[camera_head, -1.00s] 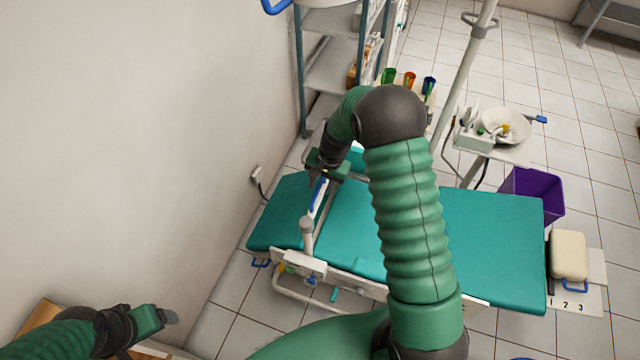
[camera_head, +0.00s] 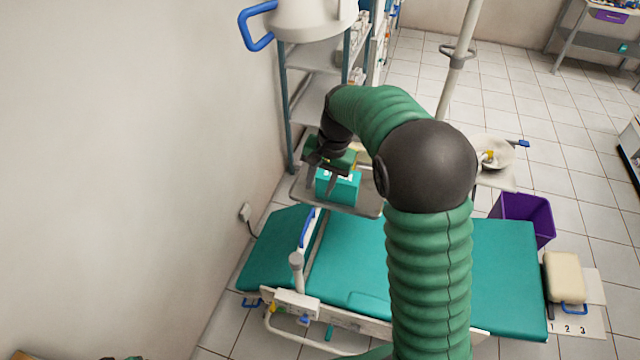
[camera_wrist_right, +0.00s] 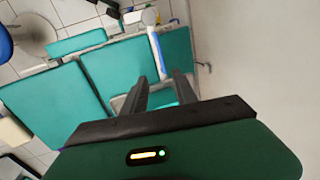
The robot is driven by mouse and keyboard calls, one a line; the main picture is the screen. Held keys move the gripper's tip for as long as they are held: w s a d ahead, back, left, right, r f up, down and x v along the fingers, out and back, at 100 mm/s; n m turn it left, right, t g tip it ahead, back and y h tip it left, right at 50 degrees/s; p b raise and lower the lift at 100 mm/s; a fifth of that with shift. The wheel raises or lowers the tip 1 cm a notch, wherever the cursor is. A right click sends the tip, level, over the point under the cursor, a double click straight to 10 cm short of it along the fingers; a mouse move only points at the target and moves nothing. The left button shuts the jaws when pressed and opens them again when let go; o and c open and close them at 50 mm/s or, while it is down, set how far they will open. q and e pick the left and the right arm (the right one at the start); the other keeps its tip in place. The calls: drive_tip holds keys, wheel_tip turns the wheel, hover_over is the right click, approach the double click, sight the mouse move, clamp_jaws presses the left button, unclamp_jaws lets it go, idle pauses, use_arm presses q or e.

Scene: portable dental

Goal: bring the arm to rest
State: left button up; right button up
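My right gripper (camera_head: 322,190) points down at the left side of the head view, above a grey tray (camera_head: 370,207). A teal box (camera_head: 340,186) shows on the tray, close behind and beside the fingers; I cannot tell whether they touch it. In the right wrist view, the two dark fingers of this gripper (camera_wrist_right: 160,78) stand apart, with teal showing between them. My right arm fills the middle of the head view and hides part of the tray and couch. Only a dark sliver of my left gripper (camera_head: 122,357) shows at the bottom edge.
A teal couch (camera_head: 350,258) lies below the tray, with a blue-handled rail (camera_head: 307,228) across it. A shelf rack (camera_head: 315,100) and white lamp-like body (camera_head: 300,18) stand at the back. A purple bin (camera_head: 525,217) is right. The wall is close on the left.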

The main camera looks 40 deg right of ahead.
drive_tip(key=shift+s, duration=0.1)
idle(0.3)
drive_tip(key=s+a+f+n, duration=0.4)
drive_tip(key=s+a+n, duration=0.1)
drive_tip(key=s+a, duration=0.1)
drive_tip(key=s+a+f+n+h+b, duration=0.1)
drive_tip(key=s+a+f+n, duration=0.4)
drive_tip(key=s+a, duration=0.2)
drive_tip(key=shift+s+n+t, duration=0.3)
drive_tip(key=shift+s+t, duration=0.1)
drive_tip(key=shift+s, duration=0.7)
drive_tip(key=shift+a, duration=0.2)
drive_tip(key=shift+a, duration=0.2)
drive_tip(key=shift+d, duration=0.15)
